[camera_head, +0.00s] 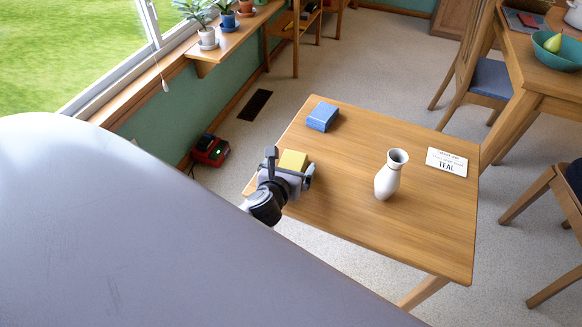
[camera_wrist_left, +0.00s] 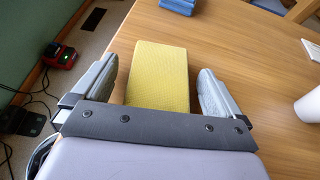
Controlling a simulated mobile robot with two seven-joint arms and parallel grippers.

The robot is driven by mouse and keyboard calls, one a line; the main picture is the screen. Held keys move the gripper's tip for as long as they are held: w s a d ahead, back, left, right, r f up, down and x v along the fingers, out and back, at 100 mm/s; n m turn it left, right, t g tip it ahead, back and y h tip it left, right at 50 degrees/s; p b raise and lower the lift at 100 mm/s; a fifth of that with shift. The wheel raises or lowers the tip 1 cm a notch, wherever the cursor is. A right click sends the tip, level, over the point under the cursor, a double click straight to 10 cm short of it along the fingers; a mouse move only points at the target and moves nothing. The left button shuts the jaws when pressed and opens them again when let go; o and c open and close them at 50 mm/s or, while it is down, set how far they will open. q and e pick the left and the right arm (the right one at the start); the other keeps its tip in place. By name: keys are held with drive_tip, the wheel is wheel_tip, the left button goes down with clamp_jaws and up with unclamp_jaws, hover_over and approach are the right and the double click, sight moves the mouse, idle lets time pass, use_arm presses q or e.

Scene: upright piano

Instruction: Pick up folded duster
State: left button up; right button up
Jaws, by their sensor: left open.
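The folded duster is a yellow block-like bundle (camera_head: 293,160) near the left edge of the wooden table in the head view. In the left wrist view the yellow duster (camera_wrist_left: 158,75) lies between the two fingers, with a gap showing on each side. My left gripper (camera_head: 289,168) is open, with its fingers on either side of the duster. The gripper (camera_wrist_left: 157,85) hides the near end of the duster in the wrist view. My right gripper is not in view.
A blue folded block (camera_head: 322,116) lies at the table's far left. A white vase (camera_head: 390,175) stands mid-right, beside a card reading TEAL (camera_head: 447,162). The table's (camera_head: 430,225) front right is clear. A red device (camera_head: 210,150) sits on the floor by the wall.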

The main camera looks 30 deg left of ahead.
sight(290, 166)
use_arm(q)
drive_tip(key=c, duration=1.1)
drive_tip(key=shift+o, duration=0.2)
drive_tip(key=shift+r, duration=0.1)
wheel_tip(290, 166, up, 20)
drive_tip(key=p, duration=0.6)
